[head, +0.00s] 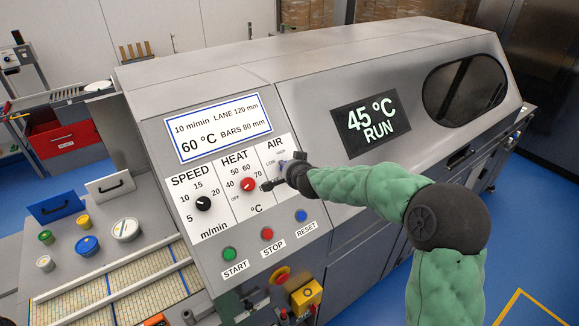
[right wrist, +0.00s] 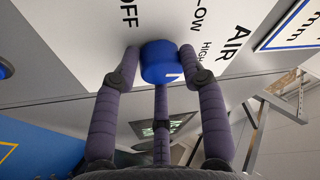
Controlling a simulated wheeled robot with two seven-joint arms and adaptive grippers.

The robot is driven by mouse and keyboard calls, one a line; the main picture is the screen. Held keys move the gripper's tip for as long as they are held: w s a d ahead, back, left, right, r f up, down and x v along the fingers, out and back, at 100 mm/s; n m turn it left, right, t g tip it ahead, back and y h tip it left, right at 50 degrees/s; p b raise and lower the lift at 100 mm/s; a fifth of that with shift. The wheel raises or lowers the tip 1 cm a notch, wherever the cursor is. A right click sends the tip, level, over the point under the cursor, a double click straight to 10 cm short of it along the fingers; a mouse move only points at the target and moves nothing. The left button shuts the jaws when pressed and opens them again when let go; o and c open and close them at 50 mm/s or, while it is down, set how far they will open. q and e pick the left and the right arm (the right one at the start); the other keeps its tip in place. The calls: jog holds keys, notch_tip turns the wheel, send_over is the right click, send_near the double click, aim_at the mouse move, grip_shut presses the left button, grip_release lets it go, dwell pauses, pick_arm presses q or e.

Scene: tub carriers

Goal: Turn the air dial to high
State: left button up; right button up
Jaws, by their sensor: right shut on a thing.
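The air dial is a blue round knob (right wrist: 160,64) on the white panel, seen in the right wrist view. OFF is printed to its left, LOW and HIGH to its upper right. A short white mark shows at its lower right; I cannot tell exactly which label it points at. My right gripper (right wrist: 159,54) is shut on the knob, one finger on each side. In the head view the right gripper (head: 283,172) is at the AIR section and covers most of the dial. My left gripper is not in view.
Left of the air dial are the red heat dial (head: 248,185) and black speed dial (head: 203,203). Below are the green start (head: 229,254), red stop (head: 267,234) and blue reset (head: 301,216) buttons. A display (head: 371,122) reads 45 °C RUN.

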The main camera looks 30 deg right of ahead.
jog(key=shift+w+d+r, duration=0.1)
jog(key=shift+d+r, duration=0.1)
jog(key=shift+r, duration=0.3)
jog(key=o, duration=1.1)
jog(key=shift+a+f, duration=0.1)
jog(key=shift+f, duration=0.1)
jog(key=v, duration=1.2)
jog(key=shift+f, duration=0.1)
